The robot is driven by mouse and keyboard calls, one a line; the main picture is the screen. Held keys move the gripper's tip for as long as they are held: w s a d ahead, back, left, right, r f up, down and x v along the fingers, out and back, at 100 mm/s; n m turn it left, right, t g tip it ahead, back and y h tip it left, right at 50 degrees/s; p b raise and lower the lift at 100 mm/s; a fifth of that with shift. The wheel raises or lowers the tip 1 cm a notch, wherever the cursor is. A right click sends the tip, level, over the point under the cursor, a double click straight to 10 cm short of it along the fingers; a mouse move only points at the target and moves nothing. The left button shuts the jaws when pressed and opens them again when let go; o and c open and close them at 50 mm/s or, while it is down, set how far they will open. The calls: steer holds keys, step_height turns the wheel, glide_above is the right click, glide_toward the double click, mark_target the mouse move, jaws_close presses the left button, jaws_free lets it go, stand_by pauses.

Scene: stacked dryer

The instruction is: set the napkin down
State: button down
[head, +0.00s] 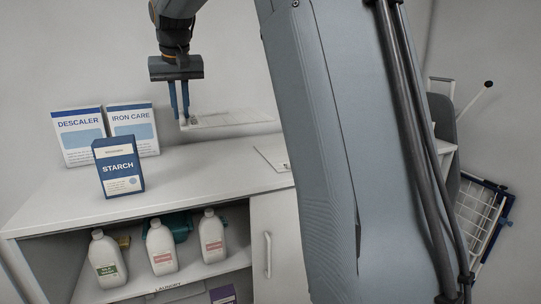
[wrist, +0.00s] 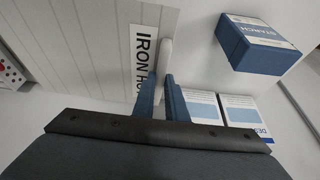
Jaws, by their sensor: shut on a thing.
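My gripper (head: 180,116) hangs above the back part of the white counter (head: 190,186), fingers pointing down. It is shut on a slim white piece (wrist: 166,62), which I take to be the napkin. In the wrist view the piece shows beyond the fingertips, beside a label reading "IRON HO...", partly hidden by a finger. The gripper is clear of the counter top.
The starch box (head: 119,167), descaler box (head: 78,138) and iron care box (head: 134,130) stand on the counter's left. Several bottles, one here (head: 161,247), stand on the shelf below. Mid-counter is free.

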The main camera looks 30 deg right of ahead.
steer(key=b+x, duration=0.6)
steer(key=x, duration=0.1)
steer(key=shift+a+f, duration=0.15)
steer(key=shift+a, duration=0.15)
step_height(320, 180, down, 10)
steer(key=p, duration=0.3)
steer(key=shift+w, duration=0.1)
steer(key=c, duration=1.8)
jaws_free()
steer(key=shift+f, duration=0.1)
